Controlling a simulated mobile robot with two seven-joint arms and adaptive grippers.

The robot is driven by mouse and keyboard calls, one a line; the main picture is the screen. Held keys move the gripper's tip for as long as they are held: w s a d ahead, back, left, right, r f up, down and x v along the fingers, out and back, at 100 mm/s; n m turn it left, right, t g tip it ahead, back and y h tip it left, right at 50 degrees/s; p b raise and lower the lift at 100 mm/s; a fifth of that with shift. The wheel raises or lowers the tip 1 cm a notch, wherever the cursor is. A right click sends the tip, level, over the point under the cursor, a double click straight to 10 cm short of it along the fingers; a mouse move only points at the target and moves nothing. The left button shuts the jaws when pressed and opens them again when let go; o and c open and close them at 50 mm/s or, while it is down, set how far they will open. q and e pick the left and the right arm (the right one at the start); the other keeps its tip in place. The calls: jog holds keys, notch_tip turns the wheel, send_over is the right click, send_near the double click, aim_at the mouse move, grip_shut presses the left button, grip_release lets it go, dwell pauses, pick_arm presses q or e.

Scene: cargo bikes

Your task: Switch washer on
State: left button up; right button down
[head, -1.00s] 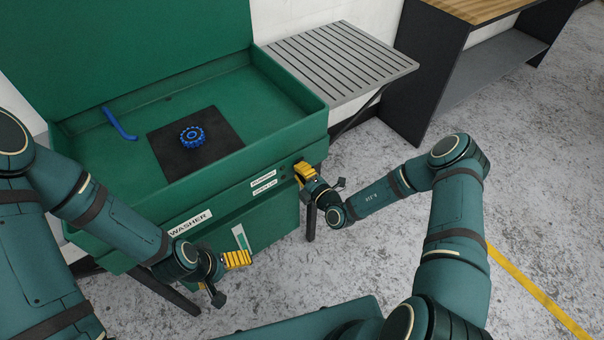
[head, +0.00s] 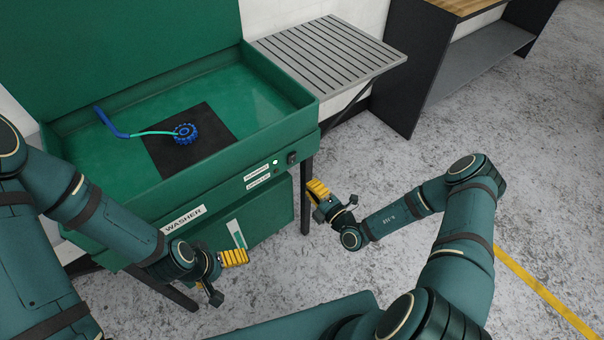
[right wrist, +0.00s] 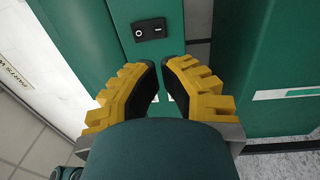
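The green washer (head: 225,165) stands at the left with its lid up. Its black rocker switch (head: 292,157) is on the front panel's right end; it also shows in the right wrist view (right wrist: 149,29) with O and I marks. A greenish stream runs from the blue nozzle (head: 111,122) to a blue gear (head: 185,133) on the black mat. My right gripper (head: 317,189) is shut, empty and apart from the switch. My left gripper (head: 233,257) hangs before the lower front; its fingers overlap in view.
A slatted grey side shelf (head: 325,55) adjoins the washer's right. A dark bench with a wooden top (head: 465,6) stands at the back right. The washer's dark leg (head: 305,195) is close to my right gripper. The concrete floor to the right is clear.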

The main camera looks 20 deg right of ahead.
jog(key=shift+v, duration=2.05)
